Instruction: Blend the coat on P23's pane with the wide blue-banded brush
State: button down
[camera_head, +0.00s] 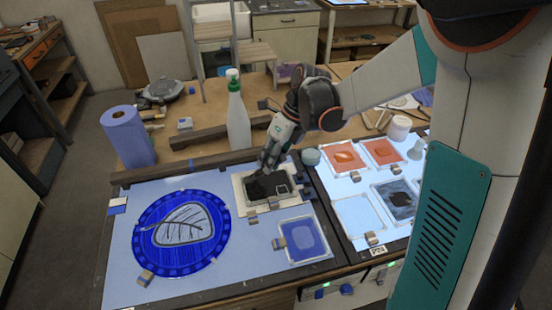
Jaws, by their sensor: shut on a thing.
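My gripper (266,166) is low over the back of the left light table, above a dark pane (266,187) in a pale frame. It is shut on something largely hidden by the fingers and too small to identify. I cannot see a blue band on it, nor tell whether it touches the pane. A blue-coated pane (301,240) lies in front and to the right. On the right panel are two orange panes (344,158), a pale pane (358,215) and a dark-patterned pane (397,200). A small tag (378,250) there is unreadable; I cannot tell which pane is P23's.
A round blue glass piece with a leaf (181,236) fills the left of the light table. A small jar (311,157) is right of my gripper. A white cup (399,127) stands farther right.

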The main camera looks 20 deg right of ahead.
jog(key=shift+a, duration=1.6)
jog(key=shift+r, duration=0.1)
jog(key=shift+r+p, duration=1.6)
jog(key=shift+r, duration=0.85)
